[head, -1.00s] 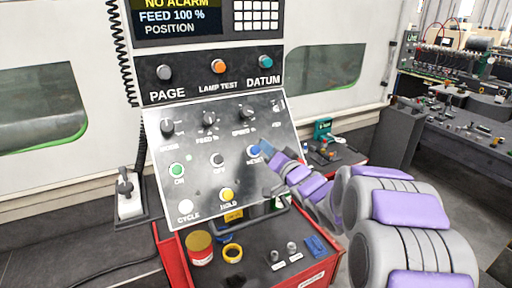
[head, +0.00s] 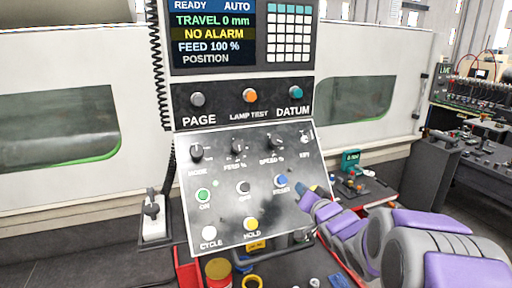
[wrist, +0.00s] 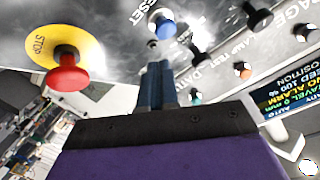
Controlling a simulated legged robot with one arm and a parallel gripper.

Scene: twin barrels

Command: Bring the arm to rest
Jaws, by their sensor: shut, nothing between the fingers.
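My gripper (head: 307,190) is in front of the lower right of the sloped control panel (head: 225,225), just right of the blue RESET button (head: 281,181). My purple and grey arm reaches in from the lower right. In the wrist view my gripper's dark blue fingers (wrist: 155,82) are together and empty. They point towards the panel, with the blue button (wrist: 162,25) beyond their tips. A gap shows between tips and button in that picture; the exact distance is unclear.
A red stop button (wrist: 68,72) on a yellow disc stands out left of the fingers in the wrist view. The screen (head: 213,35) reads NO ALARM. Below the panel are a red-yellow tin (head: 219,272) and a yellow ring (head: 252,282). A bench (head: 480,170) stands at right.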

